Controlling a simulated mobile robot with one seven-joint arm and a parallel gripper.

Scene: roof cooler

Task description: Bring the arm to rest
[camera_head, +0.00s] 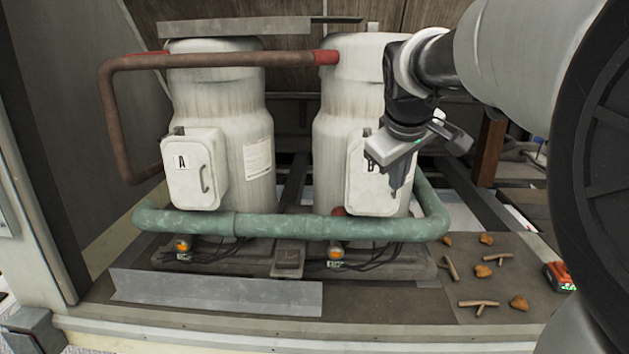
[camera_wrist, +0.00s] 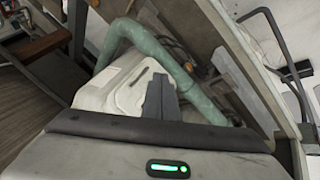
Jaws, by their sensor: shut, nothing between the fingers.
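My gripper (camera_head: 394,190) hangs in front of the right-hand white tank (camera_head: 340,110), over the door of the box marked B (camera_head: 360,185) in the head view. Its fingers are shut with nothing between them. In the wrist view the dark shut fingers (camera_wrist: 161,100) stand over a pale box-like surface (camera_wrist: 118,88), with the green pipe (camera_wrist: 190,80) passing behind and to the right. My arm comes in from the right side of the head view. Whether the fingers touch the door cannot be told.
A left tank (camera_head: 220,110) bears a closed box marked A (camera_head: 194,168). A green pipe (camera_head: 290,227) runs across the front, and a rusty pipe (camera_head: 112,110) bends at left. Twigs (camera_head: 478,303), brown lumps (camera_head: 519,303) and an orange-black object (camera_head: 558,276) lie at the right.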

